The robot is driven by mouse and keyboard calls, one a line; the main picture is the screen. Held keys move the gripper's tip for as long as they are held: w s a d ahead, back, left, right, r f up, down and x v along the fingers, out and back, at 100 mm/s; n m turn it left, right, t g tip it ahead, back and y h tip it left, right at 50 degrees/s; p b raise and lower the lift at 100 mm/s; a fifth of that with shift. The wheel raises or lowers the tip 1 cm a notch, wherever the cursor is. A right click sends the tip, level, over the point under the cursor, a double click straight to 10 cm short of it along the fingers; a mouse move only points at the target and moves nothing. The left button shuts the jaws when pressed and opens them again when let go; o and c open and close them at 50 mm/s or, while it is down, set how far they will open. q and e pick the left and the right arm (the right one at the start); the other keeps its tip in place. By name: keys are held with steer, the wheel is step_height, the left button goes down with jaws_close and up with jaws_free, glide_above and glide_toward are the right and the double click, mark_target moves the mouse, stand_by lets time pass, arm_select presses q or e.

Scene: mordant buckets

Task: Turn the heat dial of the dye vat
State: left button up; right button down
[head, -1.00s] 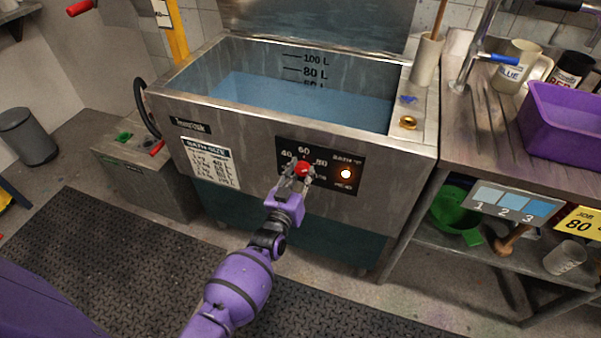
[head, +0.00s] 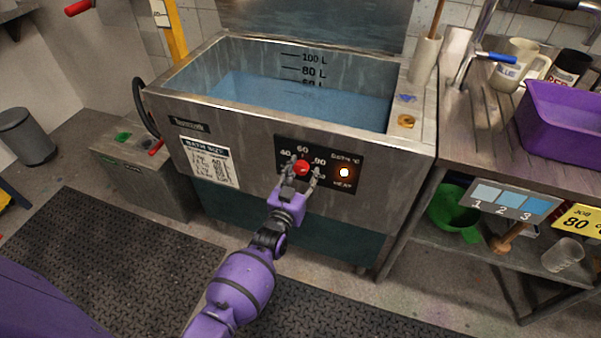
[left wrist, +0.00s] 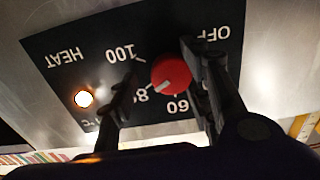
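The dye vat (head: 400,170) is a steel tank of blue liquid with a black control panel (head: 335,186) on its front. The heat dial (head: 302,168) is a red knob on that panel. In the left wrist view the heat dial (left wrist: 171,74) has a white mark pointing near the 80. My left gripper (head: 301,176) is at the panel. In the left wrist view my left gripper (left wrist: 157,85) is open, with a finger on either side of the dial. A gap shows on the 100 side; the other finger is close against the dial, contact unclear. My right gripper is out of view.
An amber heat light (head: 344,173) glows beside the dial. A steel bench (head: 470,120) with a purple tub (head: 560,135) and mugs stands at right. A grey box (head: 140,175) stands left of the vat. Rubber mats (head: 110,260) cover the floor in front.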

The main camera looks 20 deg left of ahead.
arm_select(q)
steer(key=shift+a+r, duration=0.15)
stand_by(0.3)
steer(key=shift+s, duration=0.2)
steer(key=s, duration=1.1)
steer(key=shift+s+a, duration=0.2)
steer(key=shift+s, duration=0.1)
